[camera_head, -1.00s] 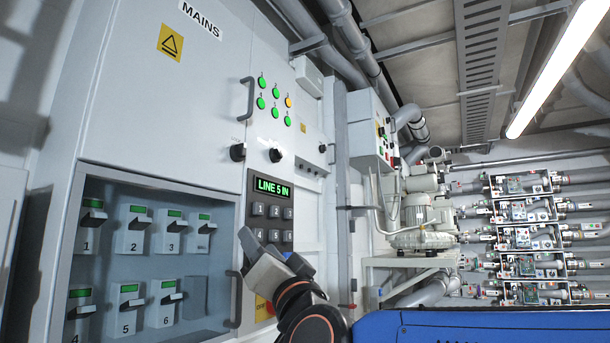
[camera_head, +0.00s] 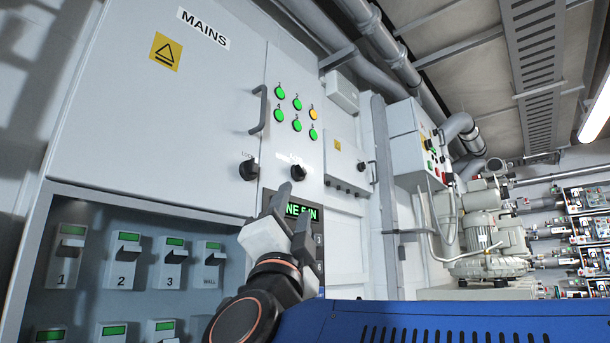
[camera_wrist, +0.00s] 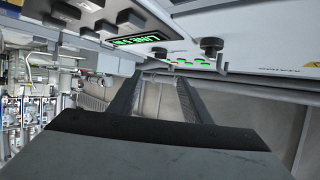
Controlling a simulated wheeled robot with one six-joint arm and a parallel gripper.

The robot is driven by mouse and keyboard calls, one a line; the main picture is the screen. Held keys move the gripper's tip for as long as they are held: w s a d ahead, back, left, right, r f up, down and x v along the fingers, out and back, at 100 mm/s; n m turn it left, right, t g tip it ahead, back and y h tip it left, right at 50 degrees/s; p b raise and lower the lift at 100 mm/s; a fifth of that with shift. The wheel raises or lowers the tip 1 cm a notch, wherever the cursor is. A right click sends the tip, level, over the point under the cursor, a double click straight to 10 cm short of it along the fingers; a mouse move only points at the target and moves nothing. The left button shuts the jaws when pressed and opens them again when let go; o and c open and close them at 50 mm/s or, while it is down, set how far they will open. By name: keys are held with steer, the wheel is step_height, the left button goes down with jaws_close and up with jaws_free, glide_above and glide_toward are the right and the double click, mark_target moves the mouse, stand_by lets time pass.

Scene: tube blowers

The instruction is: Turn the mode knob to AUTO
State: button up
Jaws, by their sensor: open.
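A black knob (camera_head: 298,172) sits on the grey panel below the button lights and above the display. Its label is too small to read, so I cannot tell its setting. A second black knob (camera_head: 249,169) sits to its left, by the door edge. My gripper (camera_head: 292,208) is open and empty, just below the first knob in the head view, with one fingertip near its lower edge. In the wrist view my gripper (camera_wrist: 159,77) points with spread fingers, and the first knob (camera_wrist: 160,52) shows just beyond the tips. The second knob (camera_wrist: 211,46) is to the right. Contact is not visible.
A green display (camera_head: 301,211) and keypad are partly hidden behind my gripper. A vertical door handle (camera_head: 260,110) stands out left of several button lights (camera_head: 296,105). An open bay of numbered switches (camera_head: 124,260) lies lower left. A small box (camera_head: 347,168) is at right.

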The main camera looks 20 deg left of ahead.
mark_target(304, 169)
steer(key=x, duration=1.4)
steer(key=shift+w+a+r, duration=0.1)
steer(key=shift+w+r, duration=0.1)
steer(key=c, duration=0.9)
